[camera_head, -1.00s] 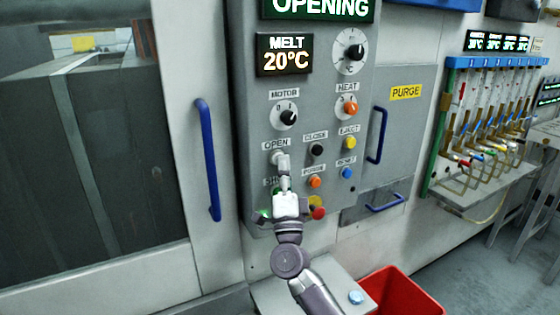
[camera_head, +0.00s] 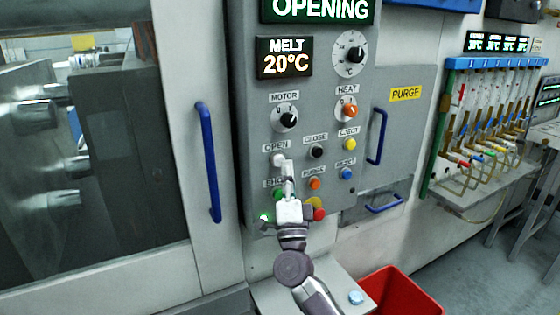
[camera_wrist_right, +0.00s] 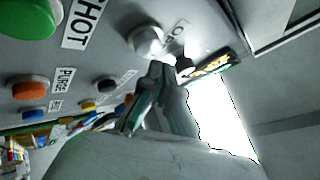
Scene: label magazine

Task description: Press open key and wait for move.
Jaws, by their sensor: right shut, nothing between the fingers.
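The white open key (camera_head: 278,159) sits under the "OPEN" label (camera_head: 276,146) on the grey control panel (camera_head: 255,185). It also shows in the right wrist view (camera_wrist_right: 146,40). My right gripper (camera_head: 287,167) is shut and empty, its tips just below and right of the key. In the right wrist view the fingertips (camera_wrist_right: 160,72) are close to the key; I cannot tell whether they touch it. The display (camera_head: 320,10) reads "OPENING". Behind the window the machine's moving part (camera_head: 125,150) stands toward the right. My left gripper is not in view.
Close by are the black close key (camera_head: 317,152), orange purge key (camera_head: 314,183), green shot key (camera_head: 278,194) and a red button (camera_head: 318,214). A blue door handle (camera_head: 208,160) stands left of the panel. A red bin (camera_head: 400,295) is below right.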

